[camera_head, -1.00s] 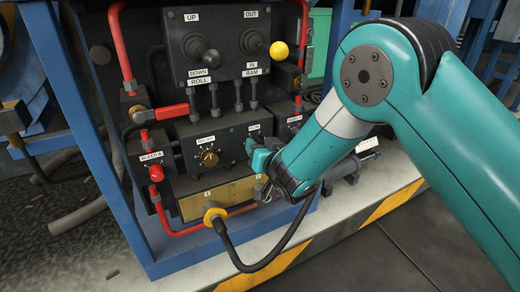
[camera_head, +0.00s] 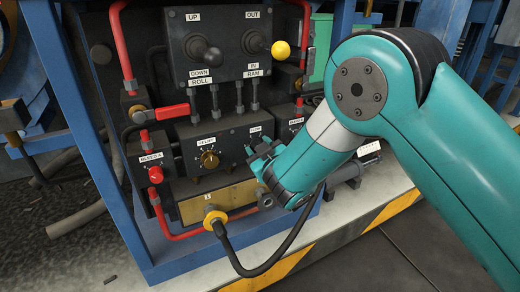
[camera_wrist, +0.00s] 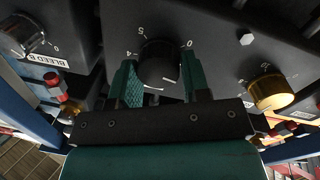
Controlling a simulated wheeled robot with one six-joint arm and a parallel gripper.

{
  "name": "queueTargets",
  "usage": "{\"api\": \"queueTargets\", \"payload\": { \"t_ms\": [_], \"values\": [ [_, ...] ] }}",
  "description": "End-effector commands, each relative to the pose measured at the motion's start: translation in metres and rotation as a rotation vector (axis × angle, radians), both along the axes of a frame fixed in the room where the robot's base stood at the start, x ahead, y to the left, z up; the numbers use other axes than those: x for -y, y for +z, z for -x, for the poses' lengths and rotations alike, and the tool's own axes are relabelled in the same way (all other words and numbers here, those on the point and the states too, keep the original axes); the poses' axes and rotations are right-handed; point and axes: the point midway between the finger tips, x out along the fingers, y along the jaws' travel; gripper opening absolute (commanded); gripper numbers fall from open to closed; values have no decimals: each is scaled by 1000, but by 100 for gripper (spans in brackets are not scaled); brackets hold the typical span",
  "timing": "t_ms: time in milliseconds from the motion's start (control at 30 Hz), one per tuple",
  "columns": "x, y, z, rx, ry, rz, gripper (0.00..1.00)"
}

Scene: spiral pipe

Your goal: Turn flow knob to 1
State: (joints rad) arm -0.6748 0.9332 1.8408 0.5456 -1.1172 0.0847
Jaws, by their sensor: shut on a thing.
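The flow knob (camera_wrist: 159,62) is a round black knob on a dark panel, with 0, 4 and 5 printed around it in the wrist view. A pale mark shows near its lower edge, but I cannot read its setting surely. My gripper (camera_wrist: 160,80) has one teal finger on each side of the knob and is shut on it. In the head view my gripper (camera_head: 262,150) is just below the FLOW label and hides the knob.
The brass RELIEF knob (camera_head: 209,159) is left of my gripper, and the red BLEED A knob (camera_head: 156,175) further left. A yellow hose fitting (camera_head: 214,216) with a black hose is below. Two levers (camera_head: 208,52) stand above. The BLEED B knob (camera_wrist: 25,37) is close in the wrist view.

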Motion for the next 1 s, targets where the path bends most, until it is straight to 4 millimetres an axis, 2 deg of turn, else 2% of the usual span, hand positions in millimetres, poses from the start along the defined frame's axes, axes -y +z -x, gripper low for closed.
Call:
{"api": "queueTargets", "payload": {
  "t_ms": [467,500,567,600,867,1000],
  "values": [
    [1,-2,0,1,-1,12,19],
    [1,-2,0,1,-1,12,52],
    [1,-2,0,2,-1,11,66],
    [1,-1,0,2,-1,11,68],
    [1,-1,1,4,-1,10,68],
    [4,-2,9,3,-1,10,68]
  ]
}}
